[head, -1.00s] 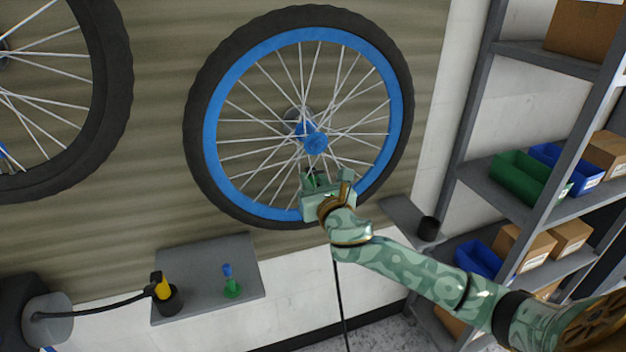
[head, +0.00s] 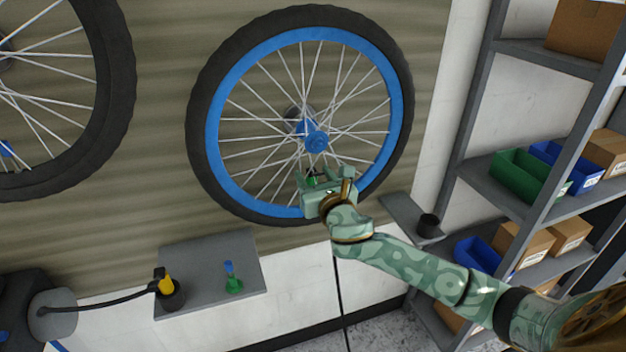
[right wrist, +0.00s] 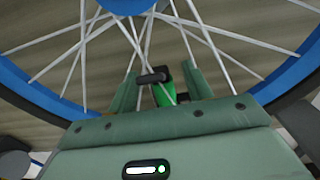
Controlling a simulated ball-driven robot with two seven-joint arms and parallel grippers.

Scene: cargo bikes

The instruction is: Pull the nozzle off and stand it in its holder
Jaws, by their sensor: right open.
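The green nozzle (head: 312,181) with a black head is at the lower part of the blue-rimmed wheel (head: 208,130). In the right wrist view the nozzle (right wrist: 162,90) stands in front of the spokes, its black head towards the wheel. My right gripper (head: 325,178) is open, with one finger on each side of the nozzle; gaps show in the right wrist view (right wrist: 161,88). Whether the nozzle sits on a valve is hidden. An empty-looking black cup holder (head: 429,226) stands on a small grey ledge at right. My left gripper is not in view.
A yellow nozzle (head: 166,285) stands in a black cup on the left grey shelf (head: 205,255), beside a green and blue bottle (head: 233,280). A thin dark hose (head: 340,300) hangs below my right gripper. Shelving with bins (head: 525,172) stands at right.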

